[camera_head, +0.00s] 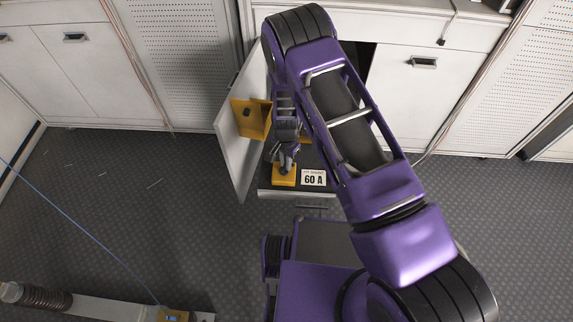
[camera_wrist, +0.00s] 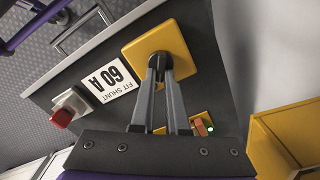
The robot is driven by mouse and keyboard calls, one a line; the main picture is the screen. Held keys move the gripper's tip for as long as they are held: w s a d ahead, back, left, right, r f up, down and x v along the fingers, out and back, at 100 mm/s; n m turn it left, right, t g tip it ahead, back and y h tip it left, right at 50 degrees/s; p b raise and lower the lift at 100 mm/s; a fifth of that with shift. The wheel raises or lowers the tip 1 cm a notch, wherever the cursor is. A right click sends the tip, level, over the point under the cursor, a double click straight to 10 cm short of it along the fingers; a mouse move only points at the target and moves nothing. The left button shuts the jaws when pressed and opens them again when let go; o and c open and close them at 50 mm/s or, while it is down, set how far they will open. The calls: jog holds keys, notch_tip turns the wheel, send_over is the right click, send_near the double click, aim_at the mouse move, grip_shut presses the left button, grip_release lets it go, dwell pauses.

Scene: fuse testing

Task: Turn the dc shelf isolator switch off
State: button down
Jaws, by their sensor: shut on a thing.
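The isolator switch has a square yellow plate (camera_wrist: 187,45) with a dark handle (camera_wrist: 158,64) at its middle. The plate also shows in the head view (camera_head: 284,181), on the dark shelf panel inside an open cabinet. My gripper (camera_wrist: 160,70) is shut on the dark handle, with its two fingers close together at the tips. The fingers hide part of the handle, so its exact angle is hard to tell. In the head view my gripper (camera_head: 287,160) reaches down onto the yellow plate.
A "FIT SHUNT 60 A" label (camera_wrist: 109,77) lies beside the plate. A red knob (camera_wrist: 62,117) is left of it; a green lamp (camera_wrist: 210,129) is right. The open cabinet door (camera_head: 233,160) and a yellow box (camera_head: 246,118) stand close to my arm.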

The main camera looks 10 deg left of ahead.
jog(key=n, duration=0.6)
jog(key=shift+a+n, duration=0.3)
dwell(0.3)
jog(key=c, duration=0.9)
grip_release()
jog(key=shift+r, duration=0.1)
notch_tip(320, 180, up, 17)
jog(key=shift+r+p, duration=0.1)
jog(key=shift+p, duration=1.15)
